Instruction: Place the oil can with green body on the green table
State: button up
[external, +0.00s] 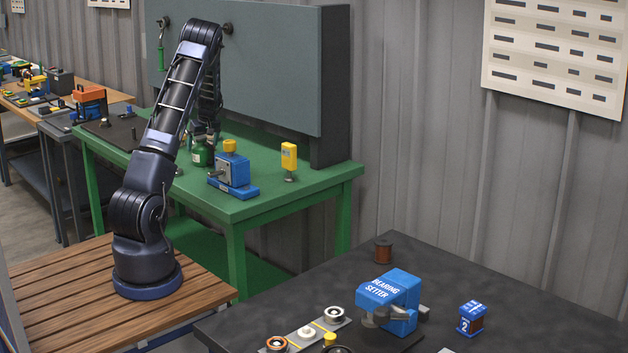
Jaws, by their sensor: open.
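The oil can with green body (201,156) stands upright on the green table (262,204), towards the table's back and just left of the blue vise-like device. My gripper (203,142) is at the top of the can, with its fingers reaching down around or beside it. The jaws are open. The small size and the arm links hide part of the can, and I cannot tell whether the fingers touch it.
A blue device with a yellow knob (232,176) stands close to the right of the can. A yellow instrument (289,160) stands further right. A grey panel (270,70) rises behind. The table's front right corner is clear. A dark table (520,290) holds a blue bearing setter (392,296).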

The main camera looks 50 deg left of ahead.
jog(key=v, duration=0.9)
jog(key=shift+r, duration=0.1)
jog(key=shift+d+r, duration=0.2)
jog(key=shift+d, duration=0.05)
jog(key=s+d+r+m+t+h, duration=0.1)
jog(key=s+d+r+m, duration=0.4)
jog(key=d, duration=0.6)
jog(key=s+d+r+t+h, duration=0.1)
jog(key=s+d+r, duration=0.1)
jog(key=d+r, duration=0.65)
jog(key=s+d+r+m+t+h, duration=0.1)
jog(key=s+d+r+m, duration=0.25)
jog(key=d, duration=0.95)
jog(key=s+d+m+t+h, duration=0.1)
jog(key=s+d+m, duration=0.6)
jog(key=s+d, duration=1.3)
jog(key=s+f, duration=0.1)
jog(key=s, duration=0.3)
jog(key=shift+m+h, duration=0.3)
jog(key=shift+m, duration=0.05)
